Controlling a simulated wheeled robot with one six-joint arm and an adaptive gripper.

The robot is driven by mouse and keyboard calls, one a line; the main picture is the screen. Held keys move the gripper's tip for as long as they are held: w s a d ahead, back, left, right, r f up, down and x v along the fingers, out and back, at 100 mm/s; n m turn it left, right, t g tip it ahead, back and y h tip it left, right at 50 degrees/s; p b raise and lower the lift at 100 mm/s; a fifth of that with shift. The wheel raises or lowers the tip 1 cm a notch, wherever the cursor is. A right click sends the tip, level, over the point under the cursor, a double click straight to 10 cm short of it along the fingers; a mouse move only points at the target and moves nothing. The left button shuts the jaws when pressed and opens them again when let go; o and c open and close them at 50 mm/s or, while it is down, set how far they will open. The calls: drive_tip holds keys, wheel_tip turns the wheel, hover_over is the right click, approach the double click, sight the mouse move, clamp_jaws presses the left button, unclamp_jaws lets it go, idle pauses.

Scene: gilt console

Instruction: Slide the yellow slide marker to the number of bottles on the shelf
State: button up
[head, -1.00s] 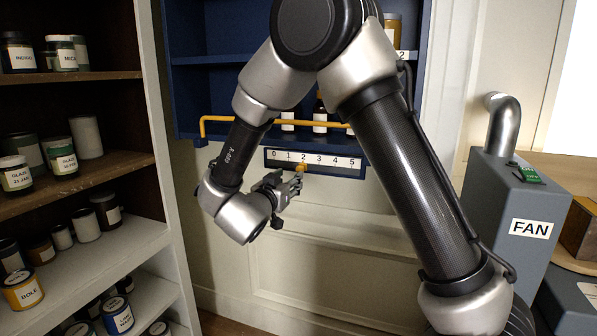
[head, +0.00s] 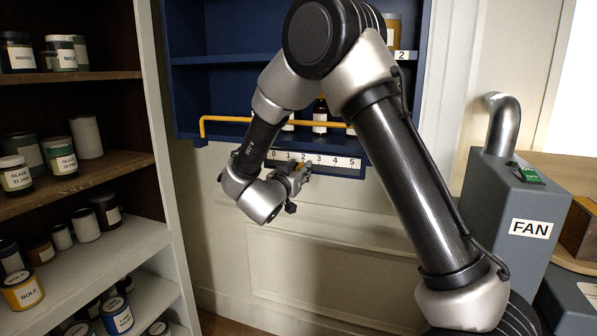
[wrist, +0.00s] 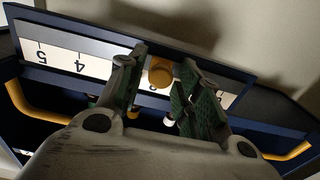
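The number strip (head: 335,161), printed 0 to 5, sits below the blue shelf (head: 240,100). My gripper (head: 301,173) is at the strip near the 2 and hides most of the yellow slide marker in the head view. In the wrist view the round yellow marker (wrist: 161,72) sits between the two green-padded fingers of my gripper (wrist: 163,78). The fingers stand either side of it with small gaps, so the gripper looks open. Behind the yellow rail, a dark bottle (head: 320,116) with a white label shows. Parts of others show beside it; my arm hides some of the shelf.
A yellow rail (head: 225,118) runs along the shelf's front above the strip. An amber jar (head: 393,30) stands on the upper shelf near a "2" tag. A grey FAN box (head: 515,210) stands right. A rack (head: 150,120) with several jars is left.

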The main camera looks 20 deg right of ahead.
clamp_jaws()
drive_tip(key=s+d, duration=0.4)
drive_tip(key=d, duration=0.1)
drive_tip(key=s+d, duration=0.2)
drive_tip(key=d, duration=0.1)
drive_tip(key=shift+o, duration=2.1)
unclamp_jaws()
drive_tip(key=v, duration=1.2)
